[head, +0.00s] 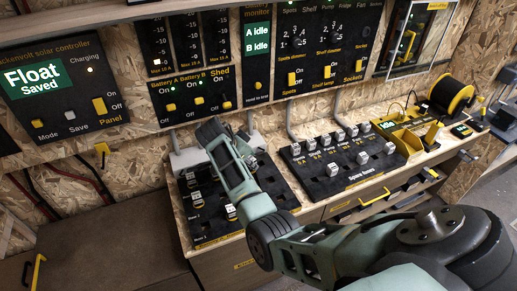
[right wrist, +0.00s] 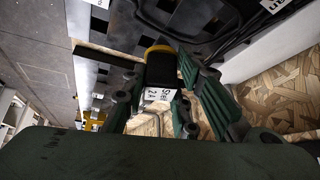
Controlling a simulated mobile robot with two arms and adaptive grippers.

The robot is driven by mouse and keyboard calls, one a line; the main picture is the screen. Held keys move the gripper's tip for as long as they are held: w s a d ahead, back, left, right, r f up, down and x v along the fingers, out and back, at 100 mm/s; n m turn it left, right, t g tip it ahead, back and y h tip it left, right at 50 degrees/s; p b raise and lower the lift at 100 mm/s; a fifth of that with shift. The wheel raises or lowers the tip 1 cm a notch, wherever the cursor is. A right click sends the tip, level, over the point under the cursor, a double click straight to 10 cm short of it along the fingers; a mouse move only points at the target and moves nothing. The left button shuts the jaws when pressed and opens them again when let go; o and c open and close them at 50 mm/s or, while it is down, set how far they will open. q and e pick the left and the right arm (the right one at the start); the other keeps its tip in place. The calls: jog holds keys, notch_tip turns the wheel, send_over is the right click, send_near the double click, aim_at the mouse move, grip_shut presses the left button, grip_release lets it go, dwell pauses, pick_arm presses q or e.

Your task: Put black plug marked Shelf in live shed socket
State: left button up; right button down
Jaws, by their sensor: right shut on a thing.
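My right arm comes in from the lower right of the head view. My right gripper (head: 246,154) is at the far end of this arm, over the black socket board, and its fingers are hard to make out. In the right wrist view the gripper (right wrist: 162,92) is shut on a black plug (right wrist: 161,68) with a yellow band and a white label. The label's writing is too small to read fully. The black socket board (head: 278,188) carries several pale plugs or sockets, partly behind my arm. The Shed switch (head: 226,105) is on the panel above. My left gripper is not in view.
A second black board (head: 345,178) marked Spare fuses holds several pale fuses to the right. The solar controller panel (head: 62,85) reads Float, Saved. Pale conduits (head: 291,120) run down the wall.

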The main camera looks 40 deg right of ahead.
jog(key=shift+w+a, duration=0.3)
jog(key=shift+a, duration=0.15)
jog(key=shift+w+a+f, duration=0.1)
jog(key=shift+a+f, duration=0.05)
jog(key=shift+f, duration=0.4)
pick_arm(q)
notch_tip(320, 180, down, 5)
jog(key=b, duration=0.5)
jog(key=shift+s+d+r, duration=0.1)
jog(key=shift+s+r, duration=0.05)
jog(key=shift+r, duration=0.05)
pick_arm(e)
notch_tip(320, 180, down, 6)
jog(key=shift+r, duration=0.15)
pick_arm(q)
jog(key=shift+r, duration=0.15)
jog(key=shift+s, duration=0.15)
pick_arm(e)
jog(key=shift+f, duration=0.2)
